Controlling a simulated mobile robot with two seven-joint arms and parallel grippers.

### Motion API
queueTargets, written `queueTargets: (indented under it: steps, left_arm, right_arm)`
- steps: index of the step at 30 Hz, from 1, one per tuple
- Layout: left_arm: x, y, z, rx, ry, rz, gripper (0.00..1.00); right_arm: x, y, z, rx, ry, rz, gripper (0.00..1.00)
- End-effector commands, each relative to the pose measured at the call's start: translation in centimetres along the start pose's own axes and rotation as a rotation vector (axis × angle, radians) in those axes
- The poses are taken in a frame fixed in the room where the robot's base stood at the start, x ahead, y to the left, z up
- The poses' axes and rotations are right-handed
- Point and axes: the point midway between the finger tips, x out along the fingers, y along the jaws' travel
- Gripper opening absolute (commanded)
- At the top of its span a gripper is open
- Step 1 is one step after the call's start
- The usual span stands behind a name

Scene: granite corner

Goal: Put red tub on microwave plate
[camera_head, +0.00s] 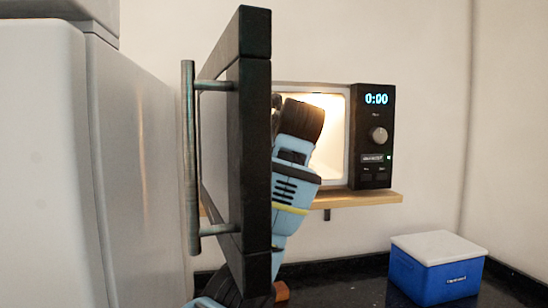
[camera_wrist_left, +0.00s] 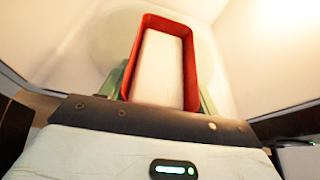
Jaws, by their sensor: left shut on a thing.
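The red tub (camera_wrist_left: 189,72) has a red rim and a pale inside and shows in the left wrist view. My left gripper (camera_wrist_left: 165,92) is shut on it, with a greenish finger at each side. The microwave plate (camera_wrist_left: 104,42) is a faint pale disc around and behind the tub; whether the tub touches it I cannot tell. In the head view the microwave (camera_head: 371,140) is lit inside and its door (camera_head: 256,140) stands open towards me. My left arm reaches inside behind the door, which hides the gripper and tub. My right gripper is not in view.
The microwave sits on a wooden shelf (camera_head: 365,199). A blue box with a white lid (camera_head: 437,275) stands on the dark counter (camera_head: 340,288) at lower right. A grey fridge-like cabinet (camera_head: 45,170) fills the left. The door handle (camera_head: 190,150) juts out left. A small orange-red thing (camera_head: 281,291) shows low beside the door.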

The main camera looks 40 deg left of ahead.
Motion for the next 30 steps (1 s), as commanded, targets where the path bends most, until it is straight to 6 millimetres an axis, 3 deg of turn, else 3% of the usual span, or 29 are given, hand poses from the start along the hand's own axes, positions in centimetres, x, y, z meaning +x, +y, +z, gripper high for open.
queueTargets:
  steps: [6, 16, 26, 30]
  left_arm:
    - [3.2, 0.0, 1.5, -0.002, -0.002, 0.000, 0.26]
    - [4.1, -0.1, 1.9, -0.002, -0.003, 0.000, 0.26]
    - [7.5, -0.2, 3.3, -0.002, -0.003, 0.000, 0.26]
    - [8.0, -0.1, 2.1, -0.001, -0.003, -0.001, 0.26]
  right_arm:
    - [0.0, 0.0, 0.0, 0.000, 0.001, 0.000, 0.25]
    - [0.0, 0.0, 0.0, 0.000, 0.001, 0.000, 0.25]
    - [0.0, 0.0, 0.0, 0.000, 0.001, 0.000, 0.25]
    - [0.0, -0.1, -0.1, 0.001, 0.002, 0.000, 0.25]
